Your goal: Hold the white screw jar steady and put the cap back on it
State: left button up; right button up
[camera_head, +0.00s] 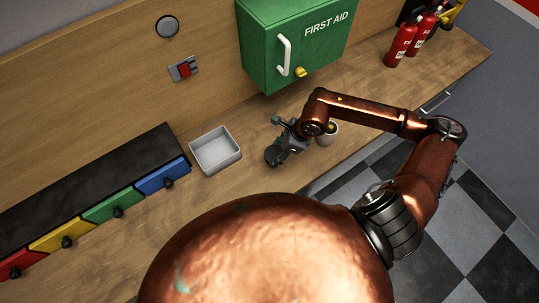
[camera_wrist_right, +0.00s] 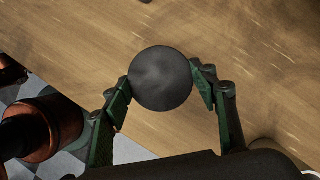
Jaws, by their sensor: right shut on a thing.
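My right gripper (camera_head: 277,148) is shut on a dark, round cap (camera_wrist_right: 160,78). In the right wrist view the cap sits between the two fingertips (camera_wrist_right: 161,82), one on each side. In the head view the cap (camera_head: 272,156) is over the wooden counter, left of the jar. The white jar (camera_head: 327,137) stands on the counter behind my right wrist, which partly covers it. Something yellow-green shows at the jar's top. My left gripper is in neither view.
A grey open tray (camera_head: 216,151) stands left of the gripper. A green first aid cabinet (camera_head: 297,38) hangs behind. Coloured drawers (camera_head: 113,207) are at the left, red extinguishers (camera_head: 402,43) at the far right.

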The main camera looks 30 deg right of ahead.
pick_arm(q)
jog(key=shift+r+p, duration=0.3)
jog(key=shift+p, duration=0.1)
pick_arm(e)
jog(key=s+d+r, duration=0.6)
jog(key=s, duration=0.3)
jog(key=shift+d+r, duration=0.2)
jog(key=shift+d, duration=0.05)
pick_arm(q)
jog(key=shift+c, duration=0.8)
pick_arm(e)
jog(key=shift+w, duration=0.1)
